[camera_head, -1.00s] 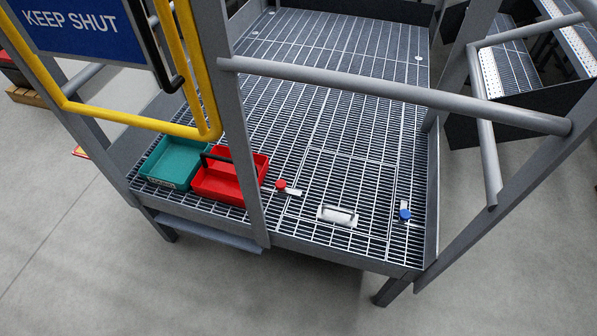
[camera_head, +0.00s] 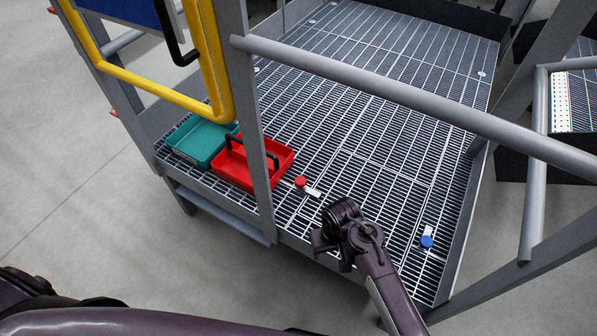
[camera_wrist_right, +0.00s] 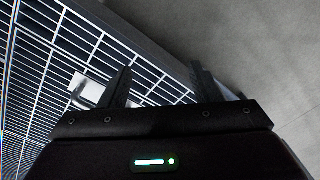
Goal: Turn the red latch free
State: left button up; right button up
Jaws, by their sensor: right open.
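The red latch (camera_head: 301,182) is a round red knob with a pale metal tongue pointing right, on the grating beside the red tray. My right gripper (camera_head: 330,252) is below and to the right of it in the head view, near the platform's front edge and apart from the latch. In the right wrist view its jaws (camera_wrist_right: 162,88) are open with nothing between them. A pale handle-like piece (camera_wrist_right: 84,90) on the grating lies left of the jaws there. The red latch is not seen in that view. My left gripper is out of view.
A blue latch (camera_head: 427,240) sits right on the grating. A red tray (camera_head: 268,178) and a teal tray (camera_head: 202,142) stand left of the red latch. A grey post (camera_head: 253,120), grey rail (camera_head: 400,98) and yellow gate bar (camera_head: 165,98) cross the near side.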

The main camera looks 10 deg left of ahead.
aim_at(300, 182)
jog(key=i+j, duration=0.6)
jog(key=i, duration=0.15)
